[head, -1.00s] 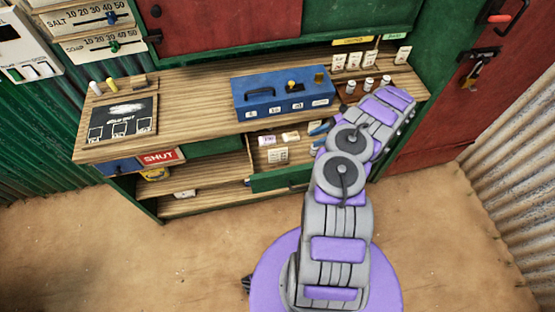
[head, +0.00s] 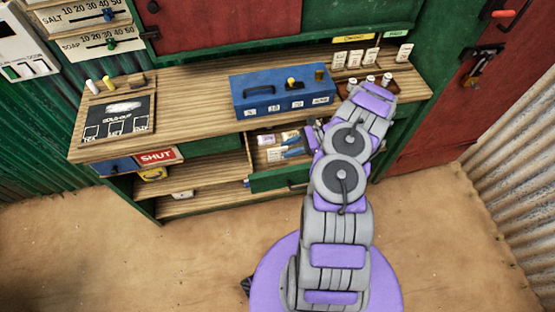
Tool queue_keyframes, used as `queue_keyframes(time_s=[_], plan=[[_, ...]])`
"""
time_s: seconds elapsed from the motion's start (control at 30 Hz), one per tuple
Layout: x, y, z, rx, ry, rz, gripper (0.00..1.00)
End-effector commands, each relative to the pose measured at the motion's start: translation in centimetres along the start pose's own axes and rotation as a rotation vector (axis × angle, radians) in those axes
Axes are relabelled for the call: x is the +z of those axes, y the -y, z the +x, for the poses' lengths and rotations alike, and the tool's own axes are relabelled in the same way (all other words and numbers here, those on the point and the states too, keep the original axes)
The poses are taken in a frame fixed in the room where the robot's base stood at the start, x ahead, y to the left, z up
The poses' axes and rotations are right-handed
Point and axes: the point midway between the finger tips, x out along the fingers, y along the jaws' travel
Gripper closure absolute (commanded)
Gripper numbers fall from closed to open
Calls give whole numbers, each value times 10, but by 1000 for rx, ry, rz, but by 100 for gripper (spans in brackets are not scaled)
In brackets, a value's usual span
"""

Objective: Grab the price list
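A small white card with print (head: 274,155), which looks like the price list, lies in the open green drawer (head: 275,182) under the counter. Its right part is hidden behind my gripper. My gripper (head: 289,148) reaches into the drawer from the right, with its two blue fingers apart at the card's right side. The fingers look open, and I cannot make out any contact with the card. Small pale items (head: 266,139) lie behind the card in the drawer.
A blue box (head: 283,94) stands on the wooden counter (head: 190,105) above the drawer. A dark board (head: 120,117) lies at the left. Small white bottles (head: 370,80) stand at the back right. Open shelves are left of the drawer.

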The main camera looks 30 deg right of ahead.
Motion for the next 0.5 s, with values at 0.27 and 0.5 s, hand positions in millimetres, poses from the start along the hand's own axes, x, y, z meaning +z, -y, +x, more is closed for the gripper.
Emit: queue_keyframes(time_s=[0.27,0.5], plan=[[-1,-6,34,5,1,2,62],[0,-4,52,1,-3,1,62]])
